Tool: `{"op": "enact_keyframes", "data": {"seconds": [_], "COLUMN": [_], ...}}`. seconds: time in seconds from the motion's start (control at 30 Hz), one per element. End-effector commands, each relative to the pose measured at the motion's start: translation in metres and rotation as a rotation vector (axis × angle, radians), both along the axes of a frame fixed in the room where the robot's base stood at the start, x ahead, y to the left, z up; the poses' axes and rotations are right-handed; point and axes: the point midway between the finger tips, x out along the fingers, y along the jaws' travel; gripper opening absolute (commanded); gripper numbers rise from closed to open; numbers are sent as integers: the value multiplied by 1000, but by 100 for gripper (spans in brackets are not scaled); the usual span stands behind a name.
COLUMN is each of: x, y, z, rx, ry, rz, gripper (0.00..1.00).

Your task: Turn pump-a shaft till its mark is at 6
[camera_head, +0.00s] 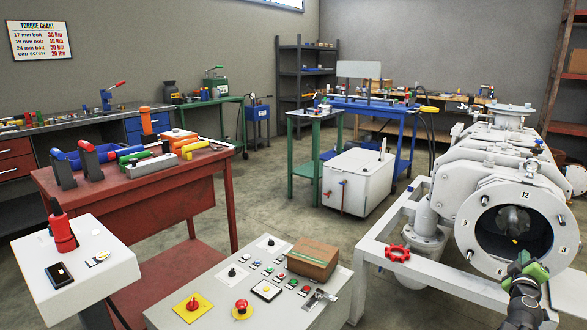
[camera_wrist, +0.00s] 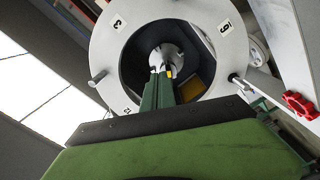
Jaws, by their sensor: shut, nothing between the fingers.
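The pump (camera_head: 450,178) is a large white machine at the right. Its round flange (camera_head: 485,255) faces me, with number plates 12, 3 and 9 readable around a dark bore. In the wrist view the flange (camera_wrist: 108,62) looks rotated, with 12 lower left and 3 upper left. The grey shaft end (camera_head: 514,218) sits in the bore; it also shows in the wrist view (camera_wrist: 165,55). A small yellow patch (camera_wrist: 169,73) lies just below it, and I cannot tell which number it faces. My gripper (camera_head: 523,262) is shut and empty in front of the bore, its green fingers pointing at the shaft.
Metal studs stick out around the flange. A red handwheel (camera_head: 398,253) is on the white frame at its left. A control console (camera_head: 215,300) with a brown box (camera_head: 313,258) stands in front. A red bench (camera_head: 135,205) with tools is at the left. Floor lies between.

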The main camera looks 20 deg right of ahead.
Motion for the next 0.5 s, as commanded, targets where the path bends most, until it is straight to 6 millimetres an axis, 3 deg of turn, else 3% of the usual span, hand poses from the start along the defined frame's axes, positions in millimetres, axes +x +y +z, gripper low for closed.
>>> {"op": "enact_keyframes", "data": {"seconds": [0.23,0.5], "x": [10,33], "y": [-14,-47], "z": [1,1], "rx": [-1,-1], "ry": [2,2], "rz": [0,-1], "gripper": [0,0]}}
